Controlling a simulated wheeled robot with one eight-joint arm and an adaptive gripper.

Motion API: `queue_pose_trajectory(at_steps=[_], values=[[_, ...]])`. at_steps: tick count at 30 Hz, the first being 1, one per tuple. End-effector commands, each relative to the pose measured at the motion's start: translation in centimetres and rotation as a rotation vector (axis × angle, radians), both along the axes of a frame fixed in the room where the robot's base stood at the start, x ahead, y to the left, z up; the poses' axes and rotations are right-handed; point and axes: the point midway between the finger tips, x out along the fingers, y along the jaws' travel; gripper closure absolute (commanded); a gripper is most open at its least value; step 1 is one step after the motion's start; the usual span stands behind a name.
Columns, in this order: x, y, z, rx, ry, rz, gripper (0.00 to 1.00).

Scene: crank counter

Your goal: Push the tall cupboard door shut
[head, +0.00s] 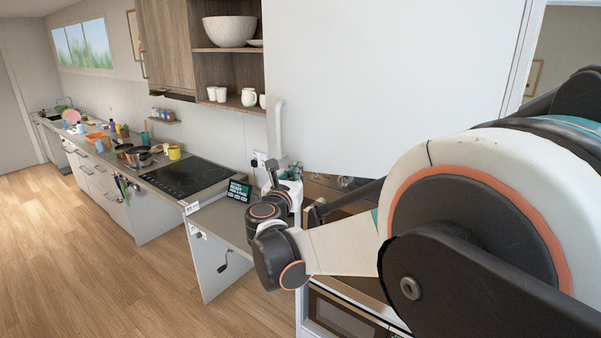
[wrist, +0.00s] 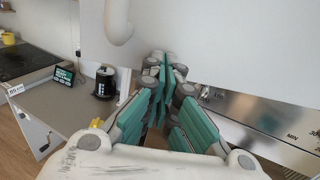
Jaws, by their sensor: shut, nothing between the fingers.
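The tall cupboard door (head: 390,80) is a large plain white panel filling the upper right of the head view. A white curved handle (head: 279,130) is at its left edge. The door (wrist: 240,45) and handle (wrist: 119,20) also show in the wrist view. My gripper (wrist: 165,75) has teal finger pads and is shut and empty. Its fingertips are at the lower part of the door, right of and below the handle; I cannot tell whether they touch it. In the head view my arm hides most of the gripper.
A steel-fronted oven (head: 345,315) is below the door. To the left are a lowered grey counter (head: 222,222) with a small display (head: 239,191), a black hob (head: 187,177) and open shelves (head: 228,75). The wooden floor (head: 90,270) is clear at left.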

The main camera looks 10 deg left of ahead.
Motion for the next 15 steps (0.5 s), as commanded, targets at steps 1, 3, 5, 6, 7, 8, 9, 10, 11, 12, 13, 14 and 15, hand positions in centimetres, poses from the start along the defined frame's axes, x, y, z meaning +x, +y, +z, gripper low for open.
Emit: queue_pose_trajectory(at_steps=[1,3,5,6,7,8,9,10,11,12,13,14,15], values=[[0.0,0.1,0.0,0.000,0.000,0.001,1.00],[0.0,0.1,0.0,0.000,0.000,0.001,1.00],[0.0,0.1,0.0,0.000,0.000,0.001,1.00],[0.0,0.1,0.0,0.000,0.000,0.001,1.00],[0.0,0.1,0.0,0.000,0.000,0.001,1.00],[0.0,0.1,0.0,0.000,0.000,0.001,1.00],[0.0,0.1,0.0,0.000,0.000,0.001,1.00],[0.0,0.1,0.0,0.000,0.000,0.000,1.00],[0.1,0.1,0.0,0.000,0.000,-0.001,1.00],[0.2,0.1,0.0,0.000,0.000,-0.003,1.00],[0.4,0.1,0.0,0.000,0.000,-0.007,1.00],[0.6,0.1,0.0,0.000,0.000,-0.011,1.00],[1.0,0.1,-0.1,0.000,0.000,-0.019,1.00]])
